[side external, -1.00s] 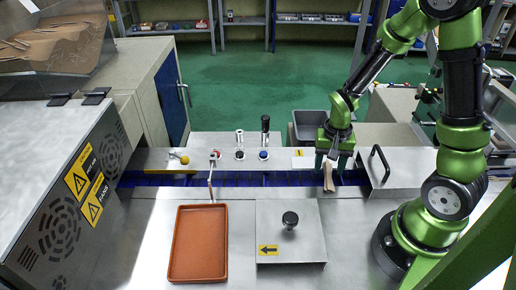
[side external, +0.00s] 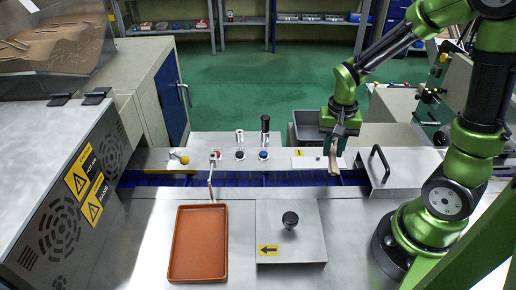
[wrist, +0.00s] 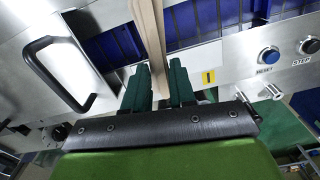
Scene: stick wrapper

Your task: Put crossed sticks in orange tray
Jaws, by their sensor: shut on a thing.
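My gripper (side external: 335,146) is above the blue channel (side external: 270,179), near its right end. It is shut on wooden sticks (side external: 333,162), which hang down from the fingers. In the wrist view the pale brown sticks (wrist: 150,40) run up between the two green fingers (wrist: 160,88). I cannot tell how many sticks are held or whether they cross. The orange tray (side external: 197,243) lies on the steel table at the front left and looks empty. It is well to the left of my gripper and nearer the camera.
A steel plate with a black knob (side external: 290,219) stands right of the tray. A black handle (side external: 379,163) rises at the right. A thin lever (side external: 210,178) stands behind the tray, with buttons (side external: 263,155) on the panel. A grey bin (side external: 306,126) is behind.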

